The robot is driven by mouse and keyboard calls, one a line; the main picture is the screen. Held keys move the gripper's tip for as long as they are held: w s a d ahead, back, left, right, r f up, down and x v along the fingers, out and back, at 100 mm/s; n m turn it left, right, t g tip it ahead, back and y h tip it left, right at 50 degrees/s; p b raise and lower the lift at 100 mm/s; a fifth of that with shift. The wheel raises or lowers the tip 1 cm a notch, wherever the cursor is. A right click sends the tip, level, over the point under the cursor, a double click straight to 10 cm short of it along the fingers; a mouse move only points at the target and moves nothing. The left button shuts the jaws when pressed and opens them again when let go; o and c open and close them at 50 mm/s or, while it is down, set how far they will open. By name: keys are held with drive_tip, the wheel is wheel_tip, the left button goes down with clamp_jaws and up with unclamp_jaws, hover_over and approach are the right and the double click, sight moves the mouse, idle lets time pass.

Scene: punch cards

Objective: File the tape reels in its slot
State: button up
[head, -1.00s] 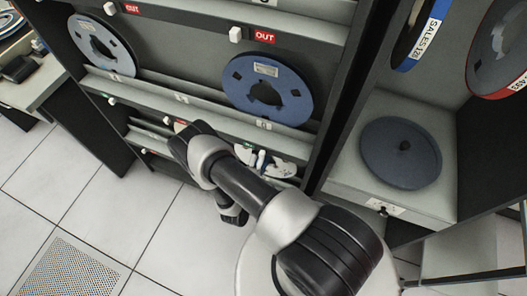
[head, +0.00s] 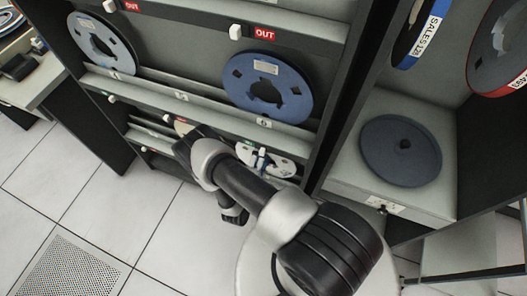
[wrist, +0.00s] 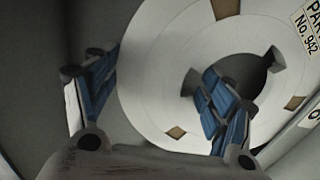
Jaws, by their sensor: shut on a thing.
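A white tape reel (wrist: 160,75) with square tan cut-outs and a label reading "No. 942" fills much of the wrist view. My gripper (wrist: 158,72) is shut on it. One blue-padded finger lies at the reel's outer left edge and the other is at its dark centre opening. In the head view the white reel (head: 282,167) is low in the rack, at the right end of a lower shelf, partly hidden by my arm and gripper (head: 260,160). A blue-rimmed reel (head: 267,88) and a pale reel (head: 101,44) stand upright on the shelf above.
Red OUT signs (head: 265,33) and white knobs mark the rack (head: 330,100). At right, a dark disc (head: 400,151) lies on a grey ledge, below hanging blue- and red-edged reels. The tiled floor (head: 150,215) at left is clear.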

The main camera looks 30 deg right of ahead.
drive_tip(key=shift+f, duration=0.6)
drive_tip(key=o, duration=2)
drive_tip(key=shift+f, duration=0.15)
drive_tip(key=c, duration=0.4)
drive_tip(key=v, duration=1.2)
drive_tip(key=shift+p, duration=0.35)
